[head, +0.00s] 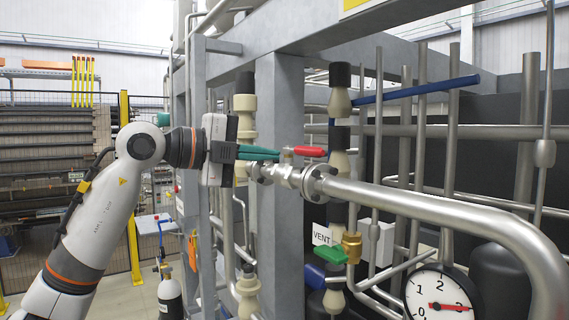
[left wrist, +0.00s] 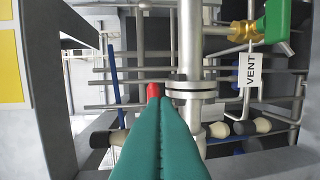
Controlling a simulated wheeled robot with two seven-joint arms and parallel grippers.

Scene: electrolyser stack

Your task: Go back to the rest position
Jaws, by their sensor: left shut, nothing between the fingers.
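My left gripper (head: 276,153) reaches in from the left, its green fingers shut together with nothing between them. The fingertips are close to a red valve handle (head: 309,151) on a flanged steel pipe (head: 415,198); I cannot tell whether they touch it. In the left wrist view the shut fingers (left wrist: 160,100) point at the red handle (left wrist: 153,90), which shows just beyond the tips, left of the pipe flange (left wrist: 190,88). My right gripper is not in view.
A green valve handle (head: 331,254) with a VENT tag (head: 322,236) sits lower down. A gauge (head: 440,296) is at the bottom right. A grey steel frame post (head: 280,190) stands behind the pipe. A blue handle (head: 418,90) is at upper right. Yellow-posted fencing (head: 130,200) stands at left.

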